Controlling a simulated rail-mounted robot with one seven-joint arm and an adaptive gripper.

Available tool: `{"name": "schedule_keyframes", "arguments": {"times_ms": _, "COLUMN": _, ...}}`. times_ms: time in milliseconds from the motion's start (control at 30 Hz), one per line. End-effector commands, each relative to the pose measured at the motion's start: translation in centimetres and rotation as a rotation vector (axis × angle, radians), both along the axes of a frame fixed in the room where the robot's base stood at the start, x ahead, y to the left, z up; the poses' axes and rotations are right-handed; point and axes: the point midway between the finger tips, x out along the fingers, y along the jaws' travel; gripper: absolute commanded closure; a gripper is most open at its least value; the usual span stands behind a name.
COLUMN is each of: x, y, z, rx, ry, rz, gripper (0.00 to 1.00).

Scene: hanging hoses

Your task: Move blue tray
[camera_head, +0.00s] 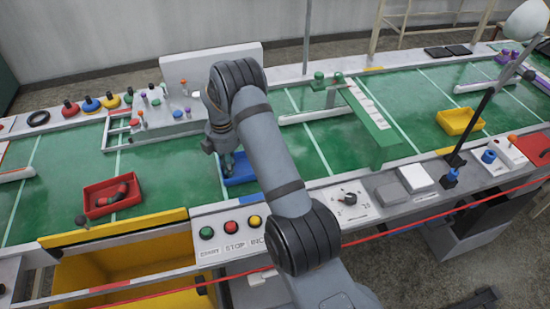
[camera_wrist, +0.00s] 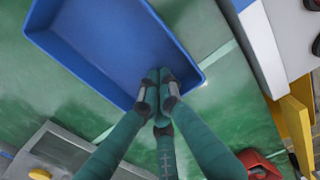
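The blue tray (camera_head: 238,170) lies on the green surface beneath my gripper, partly hidden by my arm in the head view. In the wrist view the empty blue tray (camera_wrist: 115,45) fills the upper left, with its rim running below the fingertips. My gripper (camera_wrist: 158,95) has its fingers drawn close together at the tray's near rim. Two fingertips overlap the inside of the tray and the third sits on the outer side, so it looks shut on the wall. In the head view my gripper (camera_head: 226,160) is mostly hidden by the wrist.
A red tray (camera_head: 112,195) with dark and red parts stands at the left. A yellow tray (camera_head: 460,121) stands at the far right. A green raised bar (camera_head: 368,125) crosses the belt right of my arm. A button panel (camera_head: 231,231) lies along the front edge.

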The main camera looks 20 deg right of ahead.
Motion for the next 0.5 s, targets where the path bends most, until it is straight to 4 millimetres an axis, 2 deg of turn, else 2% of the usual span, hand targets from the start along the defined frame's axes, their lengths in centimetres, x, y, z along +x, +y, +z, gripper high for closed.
{"name": "schedule_keyframes", "arguments": {"times_ms": 133, "x": 0.0, "y": 0.0, "z": 0.2, "rx": 0.0, "ry": -0.001, "rz": 0.001, "gripper": 1.0}}
{"name": "schedule_keyframes", "arguments": {"times_ms": 233, "x": 0.1, "y": 0.0, "z": 1.2, "rx": 0.001, "ry": -0.002, "rz": 0.0, "gripper": 1.0}}
{"name": "schedule_keyframes", "arguments": {"times_ms": 500, "x": 0.2, "y": 0.0, "z": 6.7, "rx": 0.0, "ry": -0.005, "rz": 0.0, "gripper": 1.0}}
